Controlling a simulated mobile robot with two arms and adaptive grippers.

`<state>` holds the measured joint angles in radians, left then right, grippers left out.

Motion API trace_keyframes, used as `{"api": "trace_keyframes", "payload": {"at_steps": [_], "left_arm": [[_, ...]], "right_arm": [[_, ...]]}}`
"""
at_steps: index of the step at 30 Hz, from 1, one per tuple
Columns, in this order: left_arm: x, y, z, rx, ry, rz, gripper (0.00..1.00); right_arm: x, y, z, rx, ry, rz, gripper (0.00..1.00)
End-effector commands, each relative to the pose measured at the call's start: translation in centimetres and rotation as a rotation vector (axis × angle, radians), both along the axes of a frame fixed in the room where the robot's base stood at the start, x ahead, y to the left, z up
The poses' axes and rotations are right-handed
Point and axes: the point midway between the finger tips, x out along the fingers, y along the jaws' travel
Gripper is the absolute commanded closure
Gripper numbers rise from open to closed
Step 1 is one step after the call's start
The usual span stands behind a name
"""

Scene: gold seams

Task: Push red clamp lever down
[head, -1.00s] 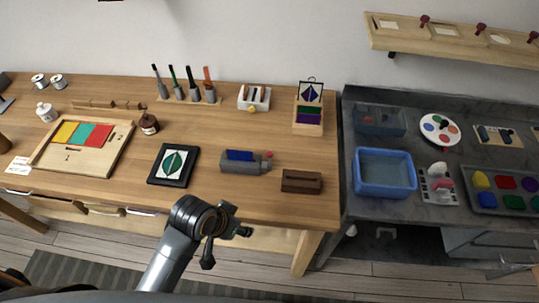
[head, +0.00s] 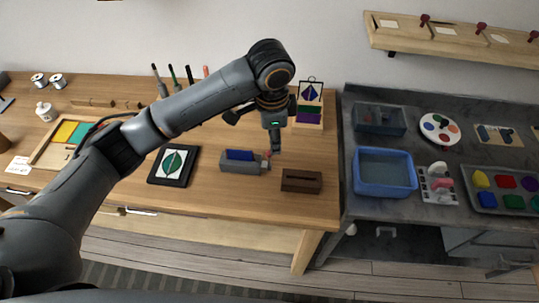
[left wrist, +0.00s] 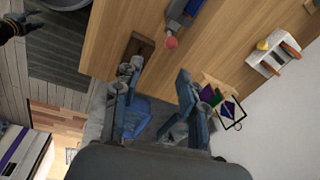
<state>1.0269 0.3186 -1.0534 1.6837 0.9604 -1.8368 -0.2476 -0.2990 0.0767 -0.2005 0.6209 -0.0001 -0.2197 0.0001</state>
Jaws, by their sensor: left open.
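The clamp (head: 243,161) is a grey block holding a blue piece, on the wooden table. Its red lever end (head: 267,153) is at its right, partly hidden by my left gripper (head: 276,151) in the head view. In the left wrist view the clamp (left wrist: 183,16) lies at the top, its round red lever end (left wrist: 171,42) pointing towards the gripper. My left gripper (left wrist: 155,93) is open with nothing between its fingers, and points down near the lever. Whether it touches the lever cannot be told.
A brown slotted box (head: 301,181) sits right of the clamp. A framed leaf picture (head: 174,165) lies to its left, and a stand with coloured cards (head: 308,103) is behind. A blue bin (head: 385,173) stands on the grey counter. Bare wood lies in front of the clamp.

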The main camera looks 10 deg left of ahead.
Motion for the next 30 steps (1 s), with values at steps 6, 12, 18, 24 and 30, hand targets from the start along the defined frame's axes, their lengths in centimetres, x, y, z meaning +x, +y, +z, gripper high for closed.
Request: {"api": "trace_keyframes", "payload": {"at_steps": [6,12,18,24,30], "left_arm": [[1.0,1.1,1.3,0.056,0.001,-0.014,0.58],[1.2,1.3,-1.4,0.057,0.004,-0.013,0.58],[1.8,1.3,-5.7,0.056,0.003,-0.012,0.58],[2.2,1.4,-9.5,0.056,0.001,-0.013,0.58],[2.6,1.4,-11.6,0.054,-0.001,-0.016,0.58]], "right_arm": [[-0.1,0.0,0.1,0.000,0.001,0.000,0.60],[-0.1,0.0,0.8,-0.001,0.002,0.001,0.60],[-0.1,-0.2,1.6,-0.003,0.002,0.001,0.60],[-0.1,-0.4,2.2,-0.005,0.002,0.002,0.60],[-0.2,-0.4,2.5,-0.005,0.003,0.001,0.60]]}}
